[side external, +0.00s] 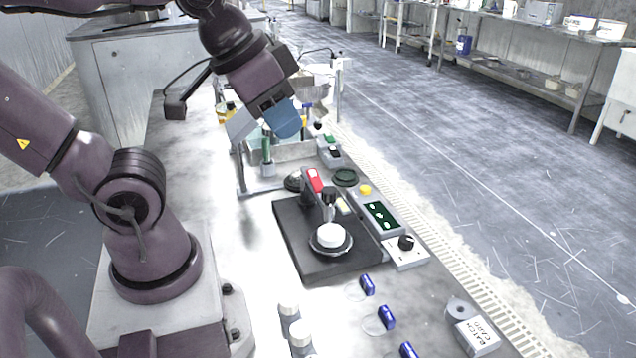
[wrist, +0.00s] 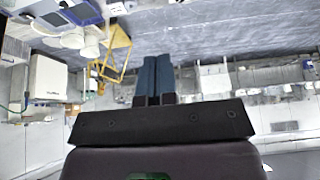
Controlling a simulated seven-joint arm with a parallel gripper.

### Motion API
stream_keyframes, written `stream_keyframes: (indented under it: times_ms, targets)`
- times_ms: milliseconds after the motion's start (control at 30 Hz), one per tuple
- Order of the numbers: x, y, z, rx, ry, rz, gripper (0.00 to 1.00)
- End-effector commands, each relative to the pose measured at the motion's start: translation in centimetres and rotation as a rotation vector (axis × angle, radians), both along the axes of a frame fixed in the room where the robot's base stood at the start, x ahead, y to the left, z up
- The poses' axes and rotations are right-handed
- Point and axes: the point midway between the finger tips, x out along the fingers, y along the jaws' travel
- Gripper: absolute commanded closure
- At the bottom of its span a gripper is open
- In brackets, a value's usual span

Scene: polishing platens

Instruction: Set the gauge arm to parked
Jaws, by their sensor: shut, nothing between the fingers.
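The gauge stands on a black base plate (side external: 290,237) in the side external view. A red-topped part (side external: 314,180) rises at its back, and a dark upright piece (side external: 328,198) stands over a white round piece (side external: 330,235) in a dark dish. I cannot tell for certain which of these parts is the gauge arm or how it is set. My gripper (side external: 286,122) is above and behind the gauge, apart from it. Its blue fingers lie side by side, shut and empty, in the wrist view (wrist: 154,78). The gauge is not recognisable in the wrist view.
A panel with a green display (side external: 380,214) and a black knob (side external: 406,242) sits right of the gauge. A batch card block (side external: 477,337) is at front right. A framed basin (side external: 290,150) is behind.

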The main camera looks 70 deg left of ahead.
Motion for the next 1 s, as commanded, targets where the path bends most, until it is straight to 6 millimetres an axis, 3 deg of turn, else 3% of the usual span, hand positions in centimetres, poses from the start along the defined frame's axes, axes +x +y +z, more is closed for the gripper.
stream_keyframes:
  times_ms: [467,567,733,1000]
  targets:
    - [0.0,0.0,0.0,0.0,0.0,0.0,1.0]
    - [0.0,0.1,0.0,0.0,0.002,0.006,0.82]
    - [1.0,1.5,-1.6,-0.004,0.098,0.071,0.43]
    - [6.0,6.7,-5.0,-0.039,0.344,0.23,0.42]
